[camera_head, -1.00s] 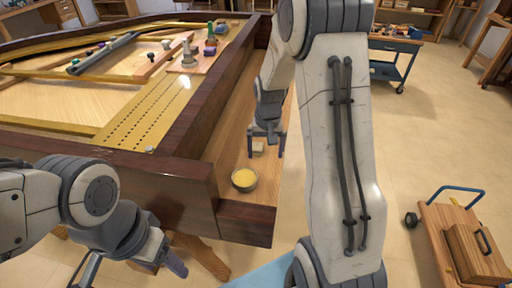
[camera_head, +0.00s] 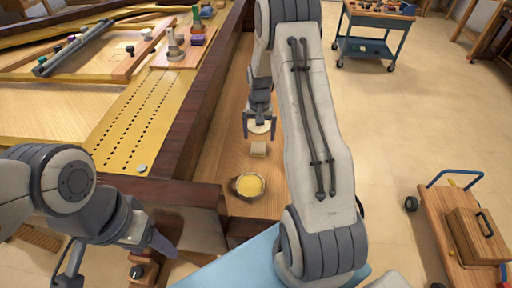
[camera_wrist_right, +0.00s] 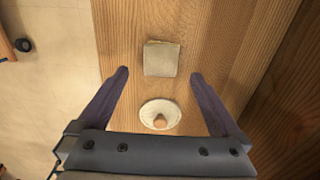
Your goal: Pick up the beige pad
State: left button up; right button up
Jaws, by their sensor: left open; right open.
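A square beige pad (camera_head: 259,149) lies flat on the wooden ledge (camera_head: 229,157); it also shows in the right wrist view (camera_wrist_right: 161,58). A round cream pad with a small wooden knob (camera_wrist_right: 160,116) lies near it, and shows in the head view too (camera_head: 260,127). I cannot tell which of the two is meant. My right gripper (camera_head: 259,134) is open and empty. In the right wrist view its fingers (camera_wrist_right: 159,74) show either side of the round pad, with the square pad beyond the fingertips. My left gripper (camera_head: 115,262) is open and empty at lower left.
A bowl of yellow paste (camera_head: 249,185) stands on the ledge in front of the pads. The dark piano rim (camera_head: 205,110) runs along the ledge's left side. Open floor (camera_head: 390,130) lies right of the ledge. A wooden cart (camera_head: 464,235) stands at right.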

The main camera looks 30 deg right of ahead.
aim_at(258, 147)
jog(key=shift+d+f, duration=0.1)
jog(key=shift+f, duration=0.75)
jog(key=f, duration=0.5)
jog(key=shift+w+a+f+p, duration=0.1)
jog(key=shift+a+p, duration=0.1)
jog(key=shift+p, duration=0.1)
jog(key=c, duration=1.5)
jog(key=shift+r, duration=0.6)
jog(key=r, duration=0.2)
jog(key=s+d+r, duration=0.1)
jog(key=shift+r+b, duration=0.3)
jog(key=shift+r, duration=0.1)
jog(key=s+d+r, duration=0.6)
jog(key=s, duration=0.2)
jog(key=shift+s+b, duration=0.2)
jog(key=shift+b, duration=0.15)
